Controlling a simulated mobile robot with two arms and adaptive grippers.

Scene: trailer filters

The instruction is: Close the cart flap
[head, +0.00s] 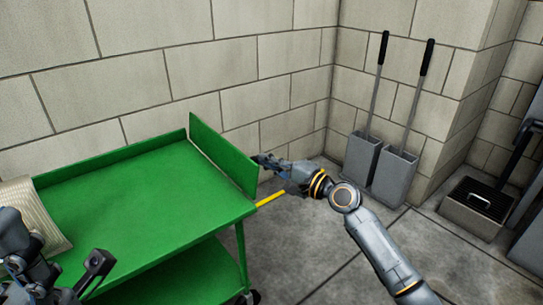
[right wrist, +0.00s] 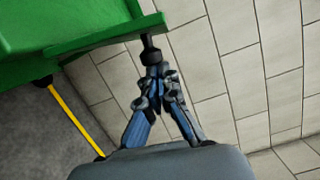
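The green cart (head: 140,195) stands at the left against the wall. Its flap (head: 222,155) is the green panel at the cart's right end, and it stands about upright above the top. My right gripper (head: 262,161) is at the outer side of the flap, close to its edge. In the right wrist view its fingers (right wrist: 152,62) come together at the tips, close to the green panel (right wrist: 110,38); I cannot tell whether they touch it. My left gripper (head: 55,270) is partly cut off at the lower left, its fingers apart, near the cart's near edge.
A beige ribbed filter (head: 38,215) lies on the cart's left part. A yellow bar (head: 270,198) sticks out at the cart's right corner. Two grey long-handled dustpans (head: 362,158) (head: 395,178) stand against the wall. A grey box (head: 475,210) is at the right. Floor between is clear.

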